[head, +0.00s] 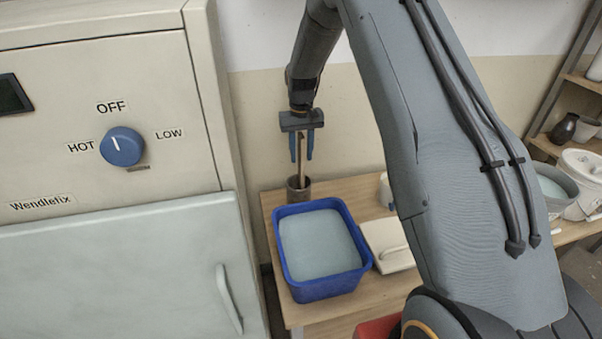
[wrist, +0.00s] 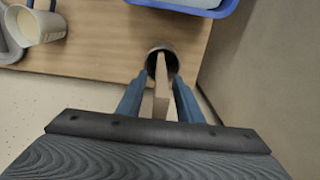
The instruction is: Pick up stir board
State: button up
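The stir board (head: 301,163) is a narrow wooden stick standing upright in a small dark round holder (head: 298,189) on the wooden table. My gripper (head: 301,158) is above the holder with its two blue fingers pointing down, one on each side of the board. In the wrist view the board (wrist: 161,95) runs between the blue fingers (wrist: 160,98), with gaps visible on both sides. The fingers are apart and do not appear to press on it. The board's lower end is hidden inside the holder.
A blue tub (head: 325,283) of pale liquid stands just in front of the holder. A white lidded box (head: 388,247) is beside it. A kiln-like cabinet (head: 110,130) with a blue knob stands to the left. Shelves with pots are at right.

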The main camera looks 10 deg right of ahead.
jog(key=shift+f, duration=0.1)
jog(key=shift+c, duration=0.2)
grip_shut()
notch_tip(320, 180, up, 20)
jog(key=b, duration=0.4)
dwell(0.7)
jog(key=shift+a, duration=0.1)
dwell(0.3)
